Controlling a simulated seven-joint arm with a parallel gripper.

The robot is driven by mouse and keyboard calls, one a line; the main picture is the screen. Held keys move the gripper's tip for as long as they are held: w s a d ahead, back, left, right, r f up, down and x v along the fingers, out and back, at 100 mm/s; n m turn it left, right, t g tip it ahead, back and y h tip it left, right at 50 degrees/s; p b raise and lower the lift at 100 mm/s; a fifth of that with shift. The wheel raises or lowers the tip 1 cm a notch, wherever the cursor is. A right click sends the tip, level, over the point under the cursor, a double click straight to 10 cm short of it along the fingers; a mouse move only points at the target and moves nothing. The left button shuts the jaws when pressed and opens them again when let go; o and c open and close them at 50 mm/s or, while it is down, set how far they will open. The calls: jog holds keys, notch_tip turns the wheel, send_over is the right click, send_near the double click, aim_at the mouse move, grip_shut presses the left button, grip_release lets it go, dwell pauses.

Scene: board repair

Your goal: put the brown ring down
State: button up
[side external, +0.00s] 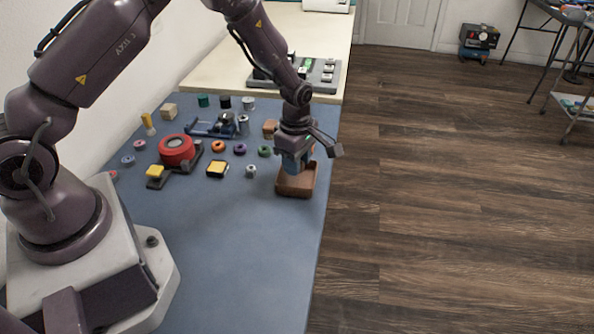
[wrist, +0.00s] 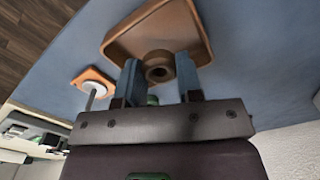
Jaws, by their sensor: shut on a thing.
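My gripper (wrist: 160,78) is shut on the brown ring (wrist: 159,66), which sits between the two blue fingers in the wrist view. The ring is held over or just inside the near side of the brown tray (wrist: 198,22); I cannot tell whether it touches the tray floor. In the side external view my gripper (side external: 296,172) points down into the brown tray (side external: 297,190), near the right edge of the blue table. The ring is hidden there behind the fingers.
The front of the blue table (side external: 235,250) is clear.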

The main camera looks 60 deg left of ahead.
aim_at(297, 181)
jog(key=shift+w+f, duration=0.1)
jog(key=shift+f, duration=1.55)
jog(key=shift+f, duration=0.1)
jog(key=o, duration=0.6)
